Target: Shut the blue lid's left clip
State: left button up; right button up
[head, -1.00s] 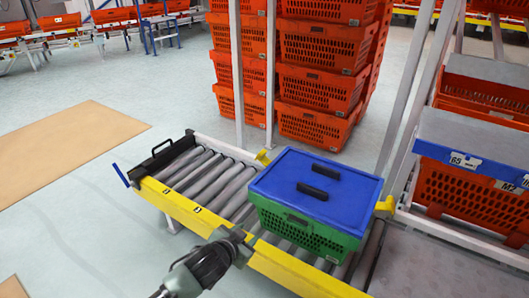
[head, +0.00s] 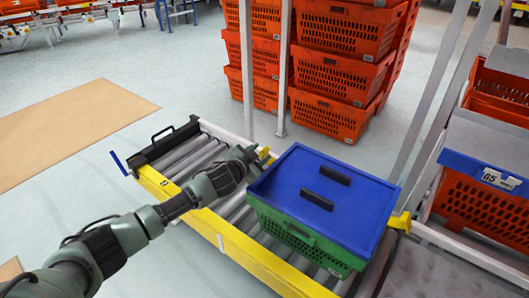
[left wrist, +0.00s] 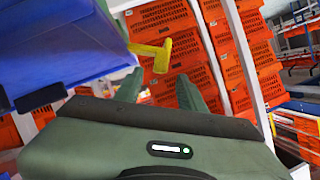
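The blue lid (head: 290,205) with two black handles lies on the green crate (head: 305,245), which stands on the roller conveyor. The yellow left clip (head: 265,153) sticks out at the lid's left back corner, partly hidden by my gripper in the head view. In the left wrist view, the clip (left wrist: 155,50) shows whole, standing out from the blue lid (left wrist: 65,45). My left gripper (head: 252,158) is at the crate's left side, close to the clip. Its fingers (left wrist: 160,88) are apart and empty, with the clip beyond them. My right gripper is not in view.
A yellow right clip (head: 399,223) sticks out on the crate's other side. The conveyor has a yellow front rail (head: 215,228) and bare rollers to the left. Orange totes (head: 335,80) are stacked behind, near white posts. More totes stand on the right.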

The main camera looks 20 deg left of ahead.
aim_at(264, 150)
pick_arm(q)
jog(key=shift+b+x, duration=0.35)
jog(key=shift+x, duration=1.45)
grip_shut()
